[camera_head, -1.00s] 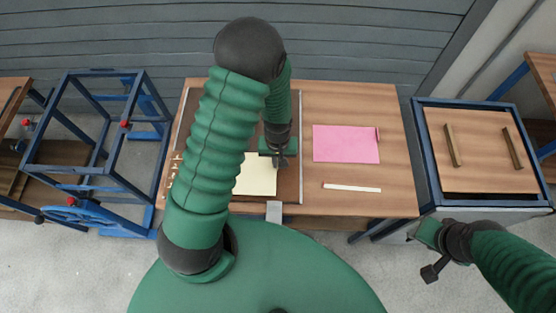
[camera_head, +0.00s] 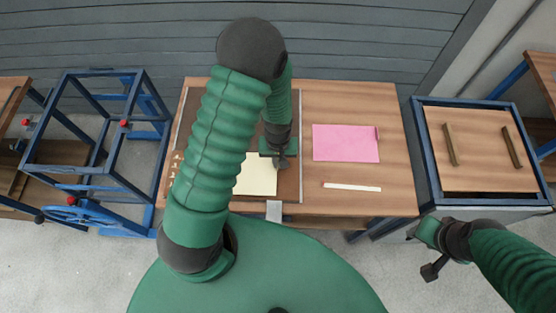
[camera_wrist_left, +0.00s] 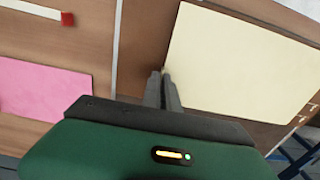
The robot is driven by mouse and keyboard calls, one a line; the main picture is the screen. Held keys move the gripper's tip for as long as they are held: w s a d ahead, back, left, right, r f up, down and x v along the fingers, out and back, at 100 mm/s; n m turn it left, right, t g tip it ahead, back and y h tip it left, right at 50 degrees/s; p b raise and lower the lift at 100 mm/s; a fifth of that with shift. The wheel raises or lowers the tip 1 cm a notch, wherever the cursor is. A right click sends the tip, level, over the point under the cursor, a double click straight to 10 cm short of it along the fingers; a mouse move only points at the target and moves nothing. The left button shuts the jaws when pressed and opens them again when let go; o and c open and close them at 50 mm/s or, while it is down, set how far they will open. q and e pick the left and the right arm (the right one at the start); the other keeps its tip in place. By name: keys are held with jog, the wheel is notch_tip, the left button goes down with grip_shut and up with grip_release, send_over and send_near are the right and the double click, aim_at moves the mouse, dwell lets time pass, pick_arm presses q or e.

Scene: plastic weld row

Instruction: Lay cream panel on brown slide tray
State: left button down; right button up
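The cream panel (camera_head: 256,178) lies flat over the brown slide tray (camera_head: 289,188) on the table, partly hidden behind my left arm in the head view. In the left wrist view the cream panel (camera_wrist_left: 240,60) fills the right half. My left gripper (camera_head: 280,163) is at the panel's right edge. In the wrist view its fingers (camera_wrist_left: 163,85) are close together with the panel's edge between their tips. Whether the panel touches the tray is not clear. My right gripper (camera_head: 418,237) is off the table's front right corner, holding nothing visible; its finger gap is unclear.
A pink sheet (camera_head: 345,143) and a white strip (camera_head: 352,187) with a red end in the wrist view lie on the wooden table (camera_head: 350,100), right of the tray. A blue frame (camera_head: 110,135) stands left. A blue-framed stand (camera_head: 480,150) with two dark bars is on the right.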

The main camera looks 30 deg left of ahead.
pick_arm(q)
jog(key=shift+f+b, duration=0.35)
jog(key=shift+f, duration=0.2)
dwell(0.4)
jog(key=c, duration=1.6)
grip_release()
jog(key=shift+o, duration=0.3)
jog(key=o, duration=0.4)
notch_tip(320, 180, up, 7)
jog(key=p, duration=0.6)
jog(key=shift+r+p, duration=0.1)
jog(key=shift+p, duration=0.2)
